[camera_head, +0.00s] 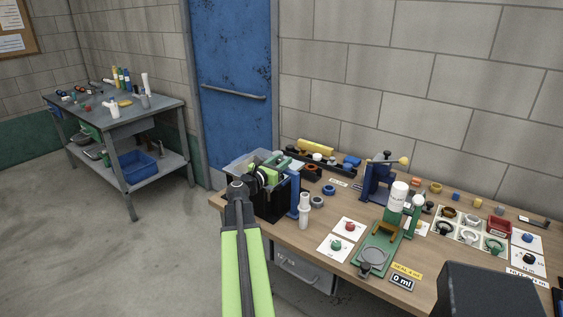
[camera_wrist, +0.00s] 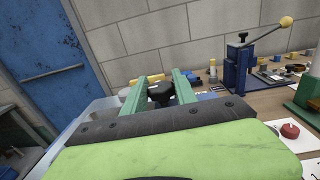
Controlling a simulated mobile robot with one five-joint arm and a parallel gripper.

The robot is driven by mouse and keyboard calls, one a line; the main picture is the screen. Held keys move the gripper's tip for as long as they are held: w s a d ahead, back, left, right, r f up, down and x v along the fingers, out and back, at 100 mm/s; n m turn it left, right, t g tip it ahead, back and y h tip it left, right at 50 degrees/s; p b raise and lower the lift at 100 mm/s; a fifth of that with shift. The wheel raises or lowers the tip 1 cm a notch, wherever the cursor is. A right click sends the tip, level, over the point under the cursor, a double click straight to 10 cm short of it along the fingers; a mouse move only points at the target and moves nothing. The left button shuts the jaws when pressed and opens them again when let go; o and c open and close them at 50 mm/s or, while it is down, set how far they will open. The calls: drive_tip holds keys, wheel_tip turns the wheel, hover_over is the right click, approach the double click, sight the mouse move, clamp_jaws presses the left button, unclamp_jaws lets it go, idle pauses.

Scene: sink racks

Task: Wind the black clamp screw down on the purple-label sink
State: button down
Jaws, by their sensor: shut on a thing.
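My gripper (camera_wrist: 161,79) has its two green fingers around a black knob (camera_wrist: 159,92), which looks like the clamp screw's head, and is shut on it. In the head view my gripper (camera_head: 266,176) is at the left end of the bench, over a black sink body (camera_head: 272,207) with a clear tray behind it. My arm and gripper cover much of this sink there. The screw's shaft and lower end are hidden, so I cannot tell how far down it sits. I cannot make out a purple label in either view.
The wooden bench (camera_head: 330,262) carries a white stacked cylinder (camera_head: 304,212) close right of the sink, a blue lever press (camera_head: 378,185), a green stand (camera_head: 378,255) and several small parts. A blue door (camera_head: 232,85) and block wall stand behind.

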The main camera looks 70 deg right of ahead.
drive_tip(key=shift+s+a+f+n+t, duration=0.1)
drive_tip(key=shift+n+t, duration=0.4)
drive_tip(key=shift+t, duration=0.6)
drive_tip(key=c, duration=1)
unclamp_jaws()
